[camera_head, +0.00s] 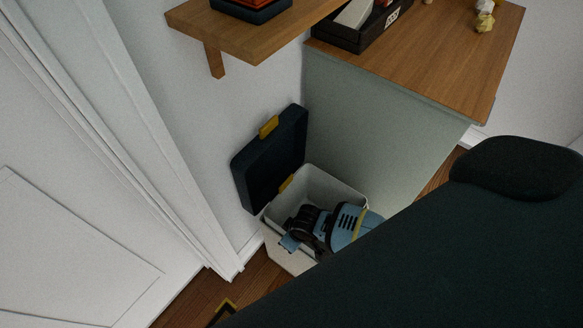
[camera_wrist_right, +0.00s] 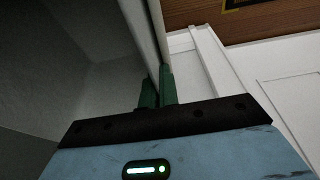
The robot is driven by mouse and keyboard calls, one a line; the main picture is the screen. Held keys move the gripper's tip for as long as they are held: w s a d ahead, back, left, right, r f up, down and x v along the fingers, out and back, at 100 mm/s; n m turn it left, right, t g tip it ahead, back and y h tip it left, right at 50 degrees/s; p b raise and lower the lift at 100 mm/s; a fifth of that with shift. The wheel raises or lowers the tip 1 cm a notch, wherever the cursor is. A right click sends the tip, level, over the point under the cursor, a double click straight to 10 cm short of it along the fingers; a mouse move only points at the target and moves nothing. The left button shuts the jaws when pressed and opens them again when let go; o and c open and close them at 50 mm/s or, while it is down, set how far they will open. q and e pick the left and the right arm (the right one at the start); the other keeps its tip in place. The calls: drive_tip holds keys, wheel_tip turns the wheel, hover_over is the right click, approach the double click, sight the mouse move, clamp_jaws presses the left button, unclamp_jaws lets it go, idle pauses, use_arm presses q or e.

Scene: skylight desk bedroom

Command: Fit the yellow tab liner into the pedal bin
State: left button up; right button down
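The pedal bin (camera_head: 287,258) is a pale box on the floor between wall and desk side. Its dark lid (camera_head: 270,160) stands open against the wall, with a yellow tab at its top. The pale liner (camera_head: 335,187) with a yellow tab (camera_head: 286,183) at its back rim sits at the bin's mouth; how deep it sits is hard to tell. My right gripper (camera_head: 290,240), blue and dark, is over the near rim. In the right wrist view its green fingers (camera_wrist_right: 158,88) close on a thin pale wall, apparently the liner's. My left gripper is not in view.
A wooden desk (camera_head: 440,60) with a black tray (camera_head: 355,35) stands right of the bin. A wooden shelf (camera_head: 250,35) juts out above it. A white door (camera_head: 80,240) and its frame are at left. A dark, yellow-edged object (camera_head: 224,311) lies on the floor.

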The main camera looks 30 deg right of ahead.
drive_tip(key=c, duration=2.1)
unclamp_jaws()
drive_tip(key=shift+f, duration=0.1)
drive_tip(key=o, duration=0.5)
drive_tip(key=p+v, duration=0.2)
drive_tip(key=v, duration=0.4)
drive_tip(key=shift+r+p, duration=0.35)
drive_tip(key=shift+s+r, duration=0.15)
drive_tip(key=shift+r, duration=0.35)
drive_tip(key=shift+d, duration=0.1)
